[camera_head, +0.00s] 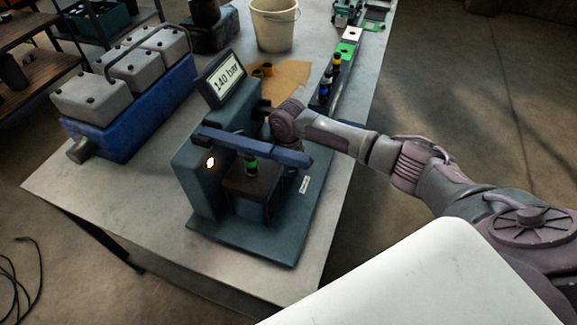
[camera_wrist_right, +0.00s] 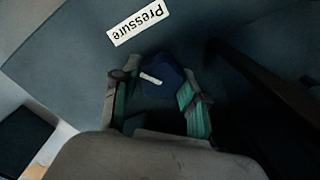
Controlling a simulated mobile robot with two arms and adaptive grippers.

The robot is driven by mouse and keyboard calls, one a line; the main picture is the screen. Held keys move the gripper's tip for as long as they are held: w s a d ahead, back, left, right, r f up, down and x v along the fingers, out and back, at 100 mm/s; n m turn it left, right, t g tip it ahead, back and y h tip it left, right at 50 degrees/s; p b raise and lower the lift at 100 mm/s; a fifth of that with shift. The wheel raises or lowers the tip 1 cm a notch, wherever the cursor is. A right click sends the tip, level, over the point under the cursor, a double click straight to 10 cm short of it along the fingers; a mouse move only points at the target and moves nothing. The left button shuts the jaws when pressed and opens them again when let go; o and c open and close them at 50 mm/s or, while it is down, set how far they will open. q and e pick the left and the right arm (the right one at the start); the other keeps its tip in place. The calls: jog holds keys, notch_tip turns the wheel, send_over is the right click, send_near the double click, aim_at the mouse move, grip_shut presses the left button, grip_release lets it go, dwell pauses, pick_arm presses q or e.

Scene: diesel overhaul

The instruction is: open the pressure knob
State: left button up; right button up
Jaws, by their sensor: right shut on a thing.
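The pressure knob (camera_wrist_right: 162,75) is dark blue with a white pointer mark. It sits beside the white "Pressure" label (camera_wrist_right: 140,24) on the dark teal base of the test stand. My right gripper (camera_wrist_right: 156,98) is shut on the knob, its green-padded fingers on either side. In the head view the right wrist reaches down behind the stand's blue lever bar (camera_head: 256,148), so the fingers and knob are mostly hidden there. The display (camera_head: 227,80) on the test stand (camera_head: 196,170) reads 140 bar, and a small lamp (camera_head: 210,162) glows. My left gripper is out of view.
A blue engine block with grey covers (camera_head: 130,110) stands left of the stand. A white bucket (camera_head: 274,24) and brown cardboard (camera_head: 288,77) lie behind. Injector-like parts stand in a rack (camera_head: 328,85) at the table's right edge. The table front left (camera_head: 110,195) is clear.

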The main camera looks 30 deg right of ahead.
aim_at(287, 171)
jog(key=n+p, duration=0.1)
jog(key=n, duration=0.2)
jog(key=shift+r, duration=0.1)
jog(key=n+p, duration=0.1)
jog(key=n, duration=0.1)
jog(key=shift+a+n, duration=0.1)
jog(key=shift+n, duration=0.2)
jog(key=n+p, duration=0.1)
jog(key=n, duration=0.4)
jog(key=shift+a, duration=0.1)
jog(key=shift+n, duration=0.3)
jog(key=o, duration=1.1)
notch_tip(287, 171, up, 12)
jog(key=shift+f, duration=0.1)
